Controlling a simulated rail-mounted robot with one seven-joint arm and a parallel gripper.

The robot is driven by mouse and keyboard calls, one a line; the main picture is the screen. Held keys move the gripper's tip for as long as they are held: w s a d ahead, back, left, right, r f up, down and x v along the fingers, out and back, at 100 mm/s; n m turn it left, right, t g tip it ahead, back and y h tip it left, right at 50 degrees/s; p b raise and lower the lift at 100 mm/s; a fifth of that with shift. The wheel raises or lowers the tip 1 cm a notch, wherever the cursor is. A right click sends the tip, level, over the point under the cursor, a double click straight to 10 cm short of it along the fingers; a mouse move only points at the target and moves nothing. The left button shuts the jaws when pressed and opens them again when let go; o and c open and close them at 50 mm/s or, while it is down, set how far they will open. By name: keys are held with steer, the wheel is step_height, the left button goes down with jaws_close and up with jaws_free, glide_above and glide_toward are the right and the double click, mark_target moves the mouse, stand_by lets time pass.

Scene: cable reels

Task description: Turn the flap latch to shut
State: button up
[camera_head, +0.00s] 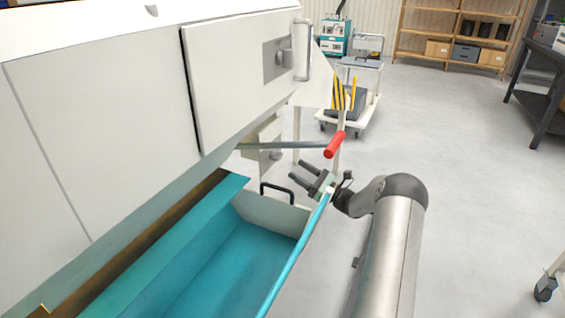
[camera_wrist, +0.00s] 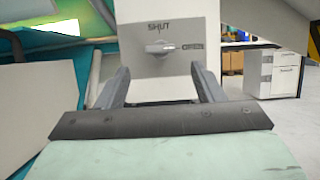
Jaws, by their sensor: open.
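The flap latch (camera_wrist: 158,48) is a small silvery knob on a pale panel (camera_wrist: 150,85) in the wrist view. The word SHUT is above it and OPEN to its right. Its handle lies about level, pointing right toward OPEN. In the head view, a small pale panel (camera_head: 262,136) with a grey knob shows below the machine's big door. My gripper (camera_wrist: 160,75) is open and empty, its two fingers pointing at the panel on either side of the latch, apart from it. In the head view my gripper (camera_head: 298,168) is above the far end of the teal bin.
A lever with a red grip (camera_head: 335,144) sticks out just above my gripper. The teal bin (camera_head: 225,262) with a black handle (camera_head: 277,187) is below left. The machine door (camera_head: 235,75) is up left. A trolley (camera_head: 350,104) stands behind; the floor right is open.

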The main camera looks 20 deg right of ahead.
mark_target(276, 156)
steer(key=b+x, duration=0.1)
steer(key=x, duration=0.6)
steer(key=shift+w+a, duration=0.2)
steer(key=shift+w, duration=0.1)
steer(key=c, duration=1)
